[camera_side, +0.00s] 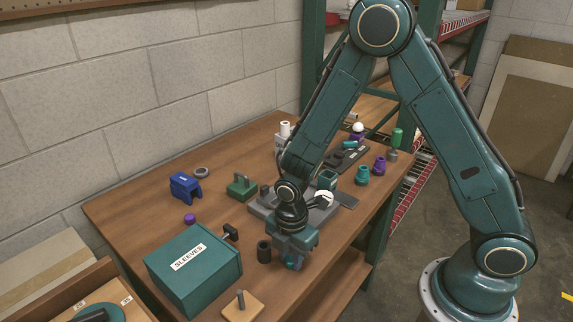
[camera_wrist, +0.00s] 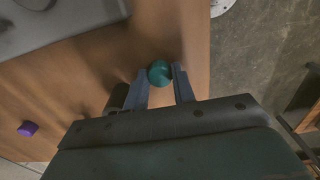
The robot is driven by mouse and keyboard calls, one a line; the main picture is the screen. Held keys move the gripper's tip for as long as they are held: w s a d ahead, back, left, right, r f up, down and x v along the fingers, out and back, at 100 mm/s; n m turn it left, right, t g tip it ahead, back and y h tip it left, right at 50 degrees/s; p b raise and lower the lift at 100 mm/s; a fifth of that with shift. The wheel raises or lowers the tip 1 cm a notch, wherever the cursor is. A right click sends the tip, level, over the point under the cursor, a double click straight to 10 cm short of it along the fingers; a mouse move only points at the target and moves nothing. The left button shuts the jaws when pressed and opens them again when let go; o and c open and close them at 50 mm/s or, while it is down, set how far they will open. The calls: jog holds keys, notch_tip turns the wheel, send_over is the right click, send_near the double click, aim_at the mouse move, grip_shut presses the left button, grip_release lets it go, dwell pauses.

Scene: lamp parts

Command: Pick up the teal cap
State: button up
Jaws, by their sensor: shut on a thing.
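The teal cap (camera_wrist: 159,73) is a small round piece between the two fingertips in the wrist view. My gripper (camera_wrist: 160,80) is shut on it, one grey-blue finger on each side. In the side view my gripper (camera_side: 292,264) points down near the front edge of the wooden table, right of the teal box. I cannot make out the cap there, as the fingers hide it. I cannot tell whether the cap still touches the table.
A dark sleeve (camera_side: 264,251) stands close left of my gripper. The teal SLEEVES box (camera_side: 205,280) is further left. A purple cap (camera_side: 190,218) lies behind the box. A grey fixture (camera_side: 265,213) is behind my gripper. The table edge is close on the right.

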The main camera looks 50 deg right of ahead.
aim_at(291, 259)
jog(key=shift+r, duration=0.1)
notch_tip(291, 259, up, 20)
dwell(0.7)
dwell(0.6)
